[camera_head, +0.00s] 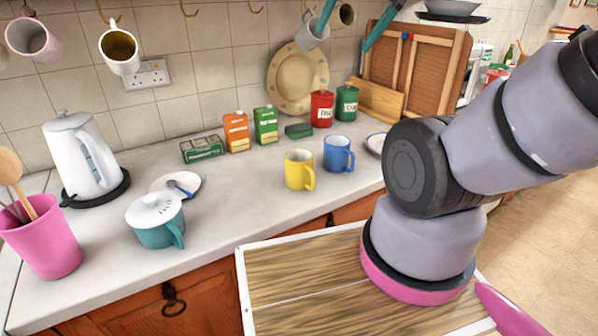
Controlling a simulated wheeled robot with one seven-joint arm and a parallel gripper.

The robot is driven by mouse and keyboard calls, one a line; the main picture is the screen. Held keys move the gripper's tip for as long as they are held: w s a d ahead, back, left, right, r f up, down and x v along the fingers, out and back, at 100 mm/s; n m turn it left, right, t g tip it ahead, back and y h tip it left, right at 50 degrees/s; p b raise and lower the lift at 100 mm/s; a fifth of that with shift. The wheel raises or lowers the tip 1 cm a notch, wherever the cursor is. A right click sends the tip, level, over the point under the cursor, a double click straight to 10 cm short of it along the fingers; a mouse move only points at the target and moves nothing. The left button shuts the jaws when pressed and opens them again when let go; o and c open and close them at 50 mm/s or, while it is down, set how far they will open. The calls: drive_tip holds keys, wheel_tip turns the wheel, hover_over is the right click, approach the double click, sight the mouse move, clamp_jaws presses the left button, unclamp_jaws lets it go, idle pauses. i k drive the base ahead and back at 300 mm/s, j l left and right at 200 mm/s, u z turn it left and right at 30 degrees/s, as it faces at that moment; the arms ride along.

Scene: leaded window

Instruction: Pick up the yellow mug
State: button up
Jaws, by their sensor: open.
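The yellow mug (299,170) stands upright on the worktop, near the middle of the head view. Its handle points to the right and slightly toward the front. A blue mug (338,154) stands close by on its right, a little farther back. The rest of my gripper is cut off by the frame.
A teal lidded pot (156,223), white kettle (83,155) and pink container (47,243) stand at left. Orange (236,132) and green (266,126) cartons and a red canister (322,109) line the wall. Mugs hang above. Worktop before the yellow mug is clear.

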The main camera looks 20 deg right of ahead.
sight(300, 174)
drive_tip(key=k+j, duration=0.1)
drive_tip(key=k, duration=0.85)
drive_tip(key=j+z, duration=0.05)
